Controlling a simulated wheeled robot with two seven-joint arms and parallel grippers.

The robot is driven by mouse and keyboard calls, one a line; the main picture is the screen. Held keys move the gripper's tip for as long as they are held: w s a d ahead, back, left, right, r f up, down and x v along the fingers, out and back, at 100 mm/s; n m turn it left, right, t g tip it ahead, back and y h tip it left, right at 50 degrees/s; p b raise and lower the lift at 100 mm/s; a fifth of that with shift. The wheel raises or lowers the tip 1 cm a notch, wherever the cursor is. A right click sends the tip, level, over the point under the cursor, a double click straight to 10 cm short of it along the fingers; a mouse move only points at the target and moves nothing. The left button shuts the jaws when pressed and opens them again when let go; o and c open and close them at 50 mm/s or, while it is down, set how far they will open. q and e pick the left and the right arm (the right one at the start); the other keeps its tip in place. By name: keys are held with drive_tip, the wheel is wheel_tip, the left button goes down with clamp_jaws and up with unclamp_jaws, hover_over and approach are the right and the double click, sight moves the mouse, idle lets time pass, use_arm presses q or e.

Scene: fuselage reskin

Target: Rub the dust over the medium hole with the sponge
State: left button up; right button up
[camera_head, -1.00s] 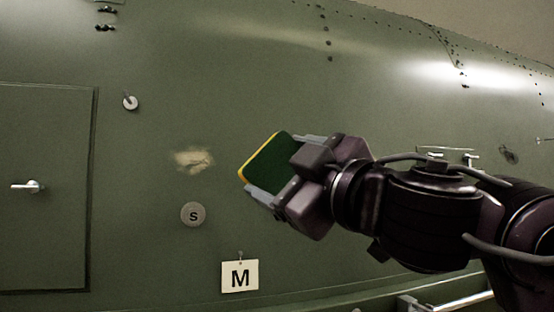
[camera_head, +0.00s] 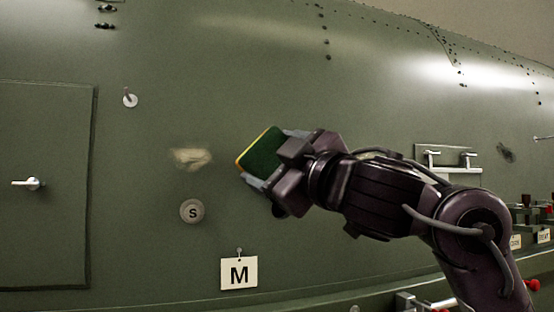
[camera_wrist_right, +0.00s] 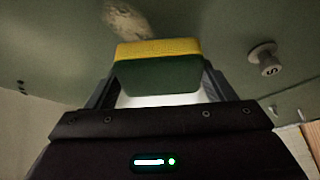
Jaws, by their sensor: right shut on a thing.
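The dust patch (camera_head: 191,159) is a tan smear on the green fuselage skin, above the round S plug (camera_head: 192,211). It also shows at the top of the right wrist view (camera_wrist_right: 126,20). My right gripper (camera_head: 260,157) is shut on the sponge (camera_head: 264,153), which has a dark green side and a yellow side. The sponge (camera_wrist_right: 158,66) is held to the right of the dust in the head view, apart from it. In the right wrist view its yellow side faces the skin. No hole shows under the dust. My left gripper is not in view.
A white M tag (camera_head: 239,273) hangs below the dust. A hatch with a handle (camera_head: 28,184) is at the left, and a small peg (camera_head: 130,98) sticks out at upper left. A bracket with two handles (camera_head: 450,159) and a shelf of parts (camera_head: 530,225) are at the right.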

idle(0.4)
drive_tip(key=shift+w+a, duration=0.2)
drive_tip(key=shift+w, duration=0.3)
drive_tip(key=shift+w+a, duration=0.15)
drive_tip(key=shift+w, duration=0.3)
drive_tip(key=shift+w+d+p, duration=0.65)
drive_tip(key=shift+w+d, duration=0.5)
drive_tip(key=shift+d, duration=2.45)
drive_tip(key=shift+s+a, duration=0.4)
drive_tip(key=shift+a, duration=0.85)
drive_tip(key=shift+s+a, duration=0.35)
drive_tip(key=shift+a, duration=0.85)
drive_tip(key=shift+s+a, duration=0.4)
drive_tip(key=shift+a, duration=0.85)
drive_tip(key=shift+d, duration=0.1)
